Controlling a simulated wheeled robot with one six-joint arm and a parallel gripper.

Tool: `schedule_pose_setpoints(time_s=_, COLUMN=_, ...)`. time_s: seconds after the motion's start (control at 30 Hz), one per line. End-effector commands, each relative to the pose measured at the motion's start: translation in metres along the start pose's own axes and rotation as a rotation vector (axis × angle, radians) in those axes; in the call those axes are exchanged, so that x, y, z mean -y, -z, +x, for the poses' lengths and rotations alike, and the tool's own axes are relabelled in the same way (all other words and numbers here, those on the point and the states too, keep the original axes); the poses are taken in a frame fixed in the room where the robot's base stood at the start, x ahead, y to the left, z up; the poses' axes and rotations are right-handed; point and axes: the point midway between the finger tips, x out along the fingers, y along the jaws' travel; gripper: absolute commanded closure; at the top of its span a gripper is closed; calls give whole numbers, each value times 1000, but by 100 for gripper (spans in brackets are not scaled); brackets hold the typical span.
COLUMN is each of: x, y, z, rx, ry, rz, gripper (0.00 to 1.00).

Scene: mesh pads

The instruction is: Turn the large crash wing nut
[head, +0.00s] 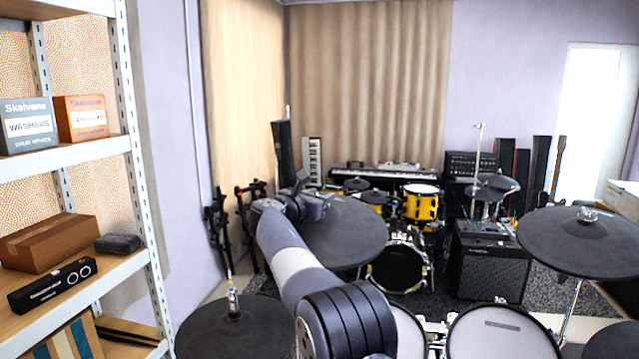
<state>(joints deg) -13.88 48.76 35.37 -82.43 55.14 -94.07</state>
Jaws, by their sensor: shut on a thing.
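A large dark grey crash cymbal (345,240) is in the middle of the head view, tilted on its stand. My arm reaches up to its far left edge from the lower middle. My gripper (325,202) is small and dark over the cymbal's upper part, and its fingers are hard to make out. It is shut on the wing nut at the cymbal's top. The wing nut itself is hidden by the gripper and wrist.
Another dark cymbal (590,240) with a nut on top stands at the right, and a low one (230,330) at lower left. Drum heads (500,333) fill the lower front. A shelf (75,150) with boxes stands at the left. A yellow drum kit (421,206) and amplifier (490,262) are behind.

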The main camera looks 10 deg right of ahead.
Motion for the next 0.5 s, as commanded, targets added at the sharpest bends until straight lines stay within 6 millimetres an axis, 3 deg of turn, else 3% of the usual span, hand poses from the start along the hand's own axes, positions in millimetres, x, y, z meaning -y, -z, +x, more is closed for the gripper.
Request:
schedule_pose_setpoints(time_s=0.03, x=-2, y=-7, z=0, rx=0, ry=19, rz=0, gripper=85)
schedule_pose_setpoints(time_s=0.5, x=-6, y=-9, z=1, rx=0, ry=213, rz=21, gripper=85)
